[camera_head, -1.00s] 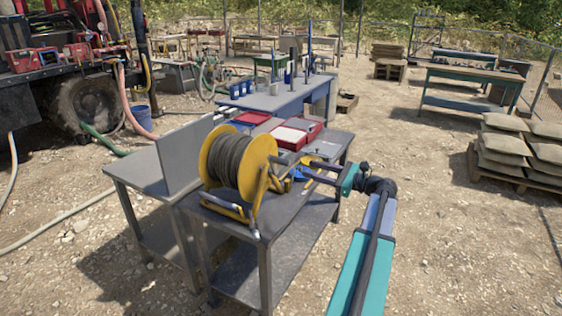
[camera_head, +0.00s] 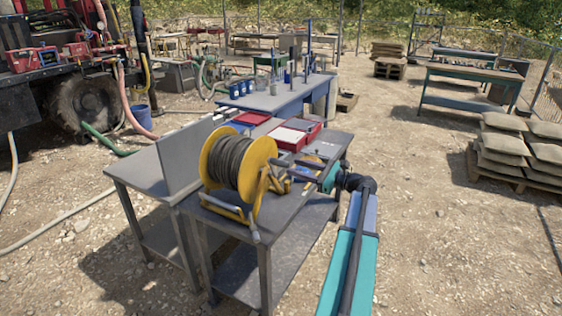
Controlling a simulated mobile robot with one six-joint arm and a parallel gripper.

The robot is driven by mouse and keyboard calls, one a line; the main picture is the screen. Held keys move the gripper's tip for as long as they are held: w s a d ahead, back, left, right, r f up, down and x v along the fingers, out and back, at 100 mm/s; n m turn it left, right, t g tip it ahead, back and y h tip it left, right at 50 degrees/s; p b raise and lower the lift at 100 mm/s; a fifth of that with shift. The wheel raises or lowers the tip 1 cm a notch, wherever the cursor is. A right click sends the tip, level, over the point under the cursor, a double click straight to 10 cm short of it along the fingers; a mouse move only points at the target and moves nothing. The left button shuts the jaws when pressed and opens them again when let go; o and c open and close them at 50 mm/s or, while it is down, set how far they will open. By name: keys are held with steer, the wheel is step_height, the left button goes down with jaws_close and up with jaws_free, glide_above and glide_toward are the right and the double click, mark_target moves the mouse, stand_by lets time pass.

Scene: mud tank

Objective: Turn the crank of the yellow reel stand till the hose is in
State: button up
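The yellow reel stand (camera_head: 274,152) stands on the grey metal table, upright, with dark hose (camera_head: 238,165) wound on its drum between yellow flanges. Its crank (camera_head: 253,222) appears to hang down on the near right side, with a grey grip at its lower end beside the table edge. My gripper (camera_head: 284,181) is just right of the reel, above the table and higher than the crank's grip. Its fingers are small and overlap the yellow frame, so I cannot tell whether they are open or touching anything. The hose's free end is not clearly visible.
A grey upright panel (camera_head: 182,158) stands left of the reel. Red trays (camera_head: 294,137) lie behind it. A blue-topped table (camera_head: 275,100) stands beyond. Stacked sacks (camera_head: 505,140) sit on a pallet at right. Gravel between my arm and the sacks is clear.

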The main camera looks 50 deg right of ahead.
mark_target(271, 160)
steer(key=shift+p+x, duration=1.15)
steer(key=shift+x, duration=2.7)
steer(key=shift+c, duration=0.4)
jaws_close()
